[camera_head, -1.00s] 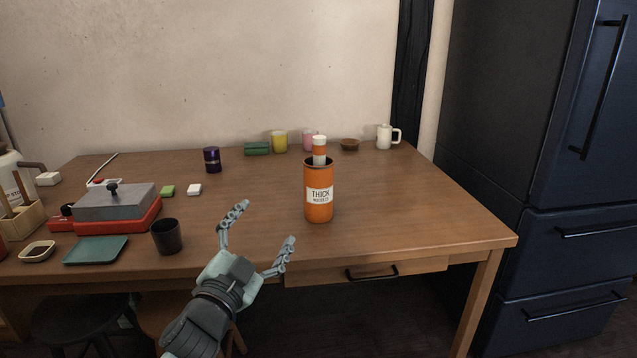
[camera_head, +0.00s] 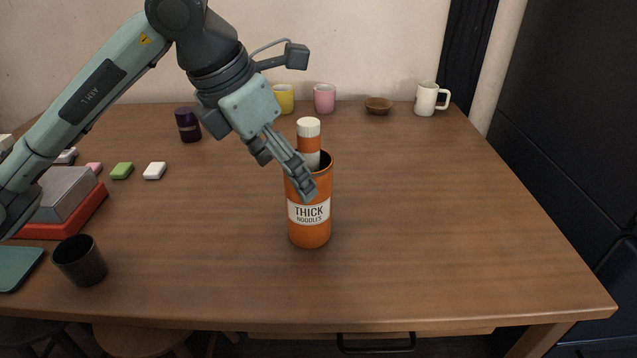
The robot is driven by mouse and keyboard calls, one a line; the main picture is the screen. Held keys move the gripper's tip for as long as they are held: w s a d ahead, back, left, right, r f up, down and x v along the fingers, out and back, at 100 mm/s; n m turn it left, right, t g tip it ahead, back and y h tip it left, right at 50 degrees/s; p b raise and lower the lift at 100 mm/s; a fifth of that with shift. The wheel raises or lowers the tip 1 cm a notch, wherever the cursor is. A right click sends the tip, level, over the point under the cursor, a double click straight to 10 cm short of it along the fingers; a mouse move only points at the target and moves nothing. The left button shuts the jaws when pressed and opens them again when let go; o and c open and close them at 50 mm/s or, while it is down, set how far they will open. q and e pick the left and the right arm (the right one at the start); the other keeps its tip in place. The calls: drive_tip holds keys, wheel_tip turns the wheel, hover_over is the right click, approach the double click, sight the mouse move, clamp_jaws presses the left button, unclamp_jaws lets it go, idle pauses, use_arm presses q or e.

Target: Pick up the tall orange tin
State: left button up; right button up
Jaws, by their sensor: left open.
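The tall orange tin (camera_head: 310,233) stands upright on the wooden table, with a white label reading "THICK NOODLES". An orange bottle with a white cap (camera_head: 308,128) sticks up out of its open top. My left gripper (camera_head: 302,190) is open, coming in from the upper left with its fingers pointing down at the tin. One finger overlaps the tin's upper left front in the picture. The other finger is mostly hidden, and I cannot tell whether either touches the tin. My right gripper is not in view.
A black cup (camera_head: 80,262) and a red-based grey box (camera_head: 65,205) stand at the left. A purple jar (camera_head: 188,126), yellow cup (camera_head: 284,98), pink cup (camera_head: 324,98), brown bowl (camera_head: 378,105) and white mug (camera_head: 428,99) line the back. The table's right side is clear.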

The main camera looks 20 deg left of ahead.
use_arm(q)
drive_tip(key=shift+w+d+f, duration=0.1)
drive_tip(key=shift+w+f, duration=0.25)
drive_tip(key=shift+w, duration=0.2)
drive_tip(key=x, duration=0.4)
drive_tip(key=d+x, duration=0.1)
drive_tip(key=x, duration=0.1)
drive_tip(key=shift+f, duration=0.3)
drive_tip(key=shift+w, duration=0.1)
drive_tip(key=c, duration=1.2)
drive_tip(key=shift+c, duration=0.2)
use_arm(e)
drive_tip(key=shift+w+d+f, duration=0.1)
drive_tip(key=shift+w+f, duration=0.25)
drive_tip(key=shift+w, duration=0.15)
use_arm(q)
drive_tip(key=shift+r, duration=0.1)
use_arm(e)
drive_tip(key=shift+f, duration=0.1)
